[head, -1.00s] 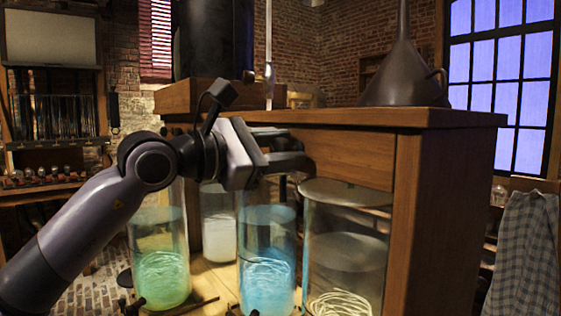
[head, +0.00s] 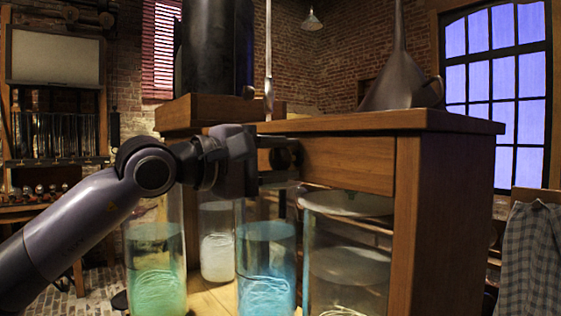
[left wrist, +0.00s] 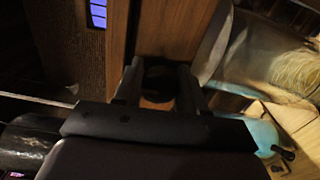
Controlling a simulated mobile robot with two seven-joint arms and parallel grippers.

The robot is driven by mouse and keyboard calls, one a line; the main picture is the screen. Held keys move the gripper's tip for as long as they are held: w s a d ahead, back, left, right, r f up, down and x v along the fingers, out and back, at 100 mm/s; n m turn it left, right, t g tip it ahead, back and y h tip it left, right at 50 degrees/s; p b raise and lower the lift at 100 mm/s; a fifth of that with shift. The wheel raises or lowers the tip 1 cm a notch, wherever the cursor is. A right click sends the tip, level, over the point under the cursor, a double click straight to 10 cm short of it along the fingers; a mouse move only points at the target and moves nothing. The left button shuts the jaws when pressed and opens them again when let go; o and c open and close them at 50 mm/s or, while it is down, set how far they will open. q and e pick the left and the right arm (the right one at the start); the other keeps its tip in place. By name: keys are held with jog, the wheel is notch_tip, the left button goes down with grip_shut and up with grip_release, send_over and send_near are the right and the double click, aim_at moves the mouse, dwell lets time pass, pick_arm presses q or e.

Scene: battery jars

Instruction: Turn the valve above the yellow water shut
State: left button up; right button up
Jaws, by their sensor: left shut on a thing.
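A tall glass jar (head: 347,245) with clear to pale yellow contents stands at the front right of the row under the wooden cabinet. Its pale coil also shows in the left wrist view (left wrist: 290,65). My left gripper (head: 284,160) is at the cabinet's front panel, above the jars and just left of the pale yellow one. It is shut on a dark round valve knob (left wrist: 158,78), seen between the two fingers in the left wrist view. The fingers hide much of the knob, so its turn cannot be read. My right gripper is not in view.
A blue jar (head: 266,268), a green jar (head: 156,270) and a white jar (head: 217,245) stand close below my left arm. A dark funnel (head: 400,80) and a black cylinder (head: 216,45) stand on the wooden cabinet (head: 345,160).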

pick_arm(q)
jog(key=shift+m, duration=0.5)
jog(key=o, duration=1)
jog(key=shift+s, duration=0.1)
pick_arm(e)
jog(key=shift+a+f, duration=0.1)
